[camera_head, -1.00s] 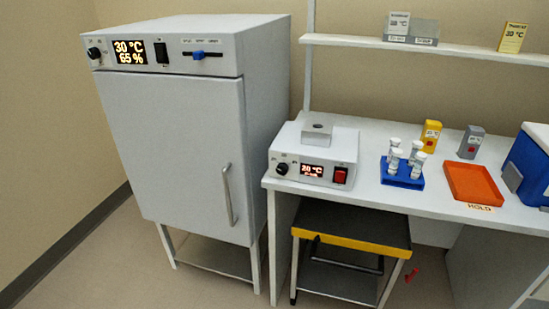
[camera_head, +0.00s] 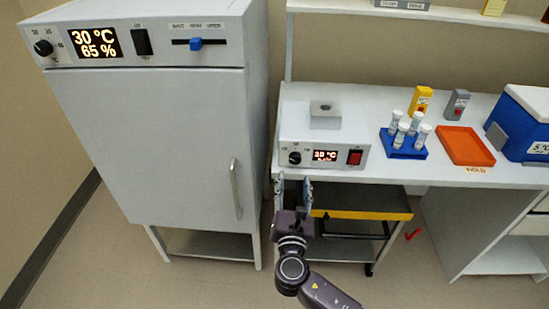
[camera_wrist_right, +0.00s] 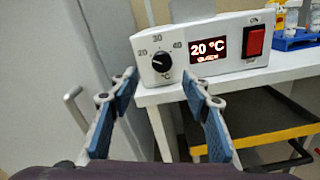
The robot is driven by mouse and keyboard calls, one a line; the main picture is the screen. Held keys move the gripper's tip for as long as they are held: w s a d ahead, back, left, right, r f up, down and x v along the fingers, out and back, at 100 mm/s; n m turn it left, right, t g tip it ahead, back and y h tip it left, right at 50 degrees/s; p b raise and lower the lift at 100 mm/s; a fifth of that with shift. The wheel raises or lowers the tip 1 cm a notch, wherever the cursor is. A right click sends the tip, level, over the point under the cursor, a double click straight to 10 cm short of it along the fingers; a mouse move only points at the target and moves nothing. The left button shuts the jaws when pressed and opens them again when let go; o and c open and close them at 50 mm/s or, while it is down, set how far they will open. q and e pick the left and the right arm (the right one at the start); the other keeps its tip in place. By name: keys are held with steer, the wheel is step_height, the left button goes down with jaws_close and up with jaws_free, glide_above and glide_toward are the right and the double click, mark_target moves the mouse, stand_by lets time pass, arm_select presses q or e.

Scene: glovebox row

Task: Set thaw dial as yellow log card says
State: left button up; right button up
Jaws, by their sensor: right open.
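The thaw dial (camera_head: 295,157) is a black knob on the front left of a white heater box (camera_head: 350,135) on the bench. In the right wrist view the dial (camera_wrist_right: 161,62) has marks 20, 30 and 40, and the display (camera_wrist_right: 214,49) beside it reads 20 °C. My right gripper (camera_head: 293,188) is open and empty, just in front of and below the dial; its fingers (camera_wrist_right: 160,84) stand either side of it, apart from it. The yellow log card (camera_head: 494,6) on the shelf is cut by the top edge; earlier it appeared to read 30 °C. My left gripper is out of view.
A cabinet (camera_head: 155,140) with its own dial stands left. A red switch (camera_head: 354,157) is on the heater's right. A blue vial rack (camera_head: 403,150), an orange tray (camera_head: 466,150) and a blue cooler (camera_head: 525,120) stand farther right.

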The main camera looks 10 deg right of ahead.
mark_target(295, 161)
steer(key=p+x, duration=0.1)
steer(key=x, duration=0.6)
steer(key=shift+s+d, duration=0.1)
steer(key=shift+d, duration=0.05)
steer(key=shift+w+d, duration=0.15)
steer(key=shift+w, duration=0.2)
steer(key=shift+c, duration=0.2)
steer(key=c, duration=1.1)
steer(key=shift+f, duration=0.1)
